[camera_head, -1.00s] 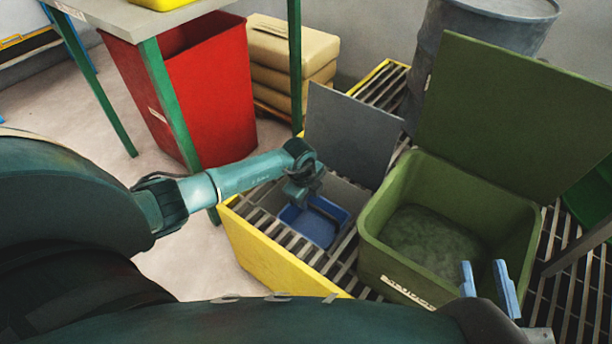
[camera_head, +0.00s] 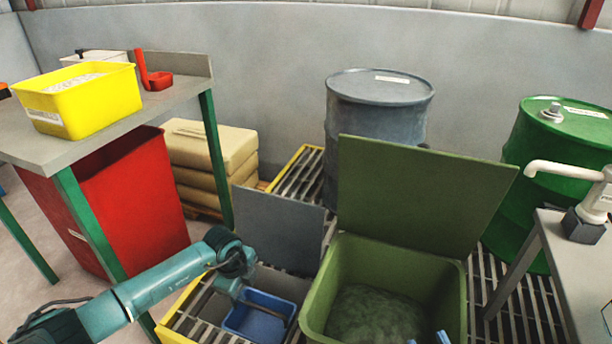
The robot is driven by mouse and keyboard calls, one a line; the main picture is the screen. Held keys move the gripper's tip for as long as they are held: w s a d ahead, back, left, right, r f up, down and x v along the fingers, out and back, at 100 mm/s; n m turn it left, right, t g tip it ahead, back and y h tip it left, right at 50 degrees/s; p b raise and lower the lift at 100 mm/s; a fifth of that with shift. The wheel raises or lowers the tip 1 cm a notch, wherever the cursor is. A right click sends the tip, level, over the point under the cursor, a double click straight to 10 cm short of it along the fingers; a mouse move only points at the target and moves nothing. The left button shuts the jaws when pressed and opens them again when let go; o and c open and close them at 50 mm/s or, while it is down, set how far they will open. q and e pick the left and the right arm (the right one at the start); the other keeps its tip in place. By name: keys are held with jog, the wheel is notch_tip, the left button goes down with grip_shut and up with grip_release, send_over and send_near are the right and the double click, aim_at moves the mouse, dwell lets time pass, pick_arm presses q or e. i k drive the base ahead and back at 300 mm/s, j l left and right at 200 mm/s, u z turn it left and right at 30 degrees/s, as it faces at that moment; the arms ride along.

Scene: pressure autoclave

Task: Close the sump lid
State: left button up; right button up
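The grey sump lid (camera_head: 279,229) stands upright, open, behind the opening in the yellow-edged grating. A blue tray (camera_head: 262,312) sits in that opening, in front of the lid. My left gripper (camera_head: 232,287) points down at the tray's left side, with the lid beyond it to the right. It appears apart from the lid. Its fingers are hard to make out, so I cannot tell its opening or whether it touches the tray. Only the blue fingertips of my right gripper (camera_head: 428,340) show at the bottom edge, spread apart in front of the green bin.
A green bin (camera_head: 449,292) with its lid raised (camera_head: 420,200) stands right of the sump. A grey drum (camera_head: 375,130) is behind. A red bin (camera_head: 150,205) and a table with a yellow tub (camera_head: 100,100) are left. A workbench (camera_head: 575,260) is right.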

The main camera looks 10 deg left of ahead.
aim_at(284, 232)
jog(key=k, duration=1)
